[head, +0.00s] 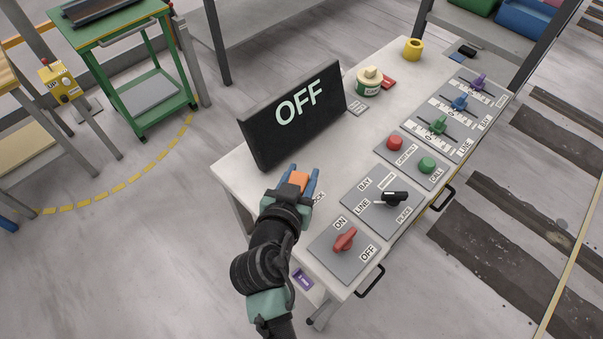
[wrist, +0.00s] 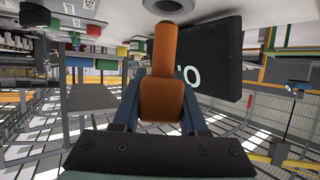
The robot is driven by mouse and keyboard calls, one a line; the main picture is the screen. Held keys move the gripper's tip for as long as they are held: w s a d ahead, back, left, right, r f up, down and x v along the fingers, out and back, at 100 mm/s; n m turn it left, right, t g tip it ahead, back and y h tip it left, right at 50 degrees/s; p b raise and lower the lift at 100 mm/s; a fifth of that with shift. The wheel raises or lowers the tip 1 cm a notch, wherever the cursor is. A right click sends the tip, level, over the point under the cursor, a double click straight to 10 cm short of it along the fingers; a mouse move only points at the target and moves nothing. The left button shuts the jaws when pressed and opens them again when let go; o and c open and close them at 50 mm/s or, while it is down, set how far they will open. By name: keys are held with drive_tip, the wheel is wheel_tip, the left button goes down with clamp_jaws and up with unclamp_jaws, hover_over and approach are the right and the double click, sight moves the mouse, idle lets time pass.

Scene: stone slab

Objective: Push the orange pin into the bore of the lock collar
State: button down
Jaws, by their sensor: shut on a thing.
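The orange pin (wrist: 162,95) has a thick block-like grip and a narrower round shank. My gripper (head: 299,184) is shut on the grip, with one blue finger on each side. In the wrist view the shank points up the picture toward a grey ring with a dark opening, the lock collar (wrist: 168,6), cut off by the top edge. The shank's end overlaps the collar's near side; I cannot tell whether they touch. The dark opening shows just above that end. In the head view the pin (head: 299,179) shows between the fingers, but I cannot make out the collar.
A black display (head: 293,115) reading OFF stands close behind my gripper on the white table (head: 232,172). A red rotary switch (head: 344,239) and a black-handled switch (head: 394,198) are to the right. Buttons, sliders, a round tin (head: 368,82) and a yellow ring-shaped piece (head: 413,49) are farther back.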

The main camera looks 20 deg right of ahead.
drive_tip(key=shift+f, duration=0.15)
drive_tip(key=shift+f+b, duration=0.35)
drive_tip(key=shift+b, duration=0.15)
drive_tip(key=shift+f+b, duration=2.3)
drive_tip(key=shift+f, duration=0.05)
drive_tip(key=shift+c, duration=1.8)
unclamp_jaws()
drive_tip(key=b+v, duration=0.1)
drive_tip(key=v, duration=1.2)
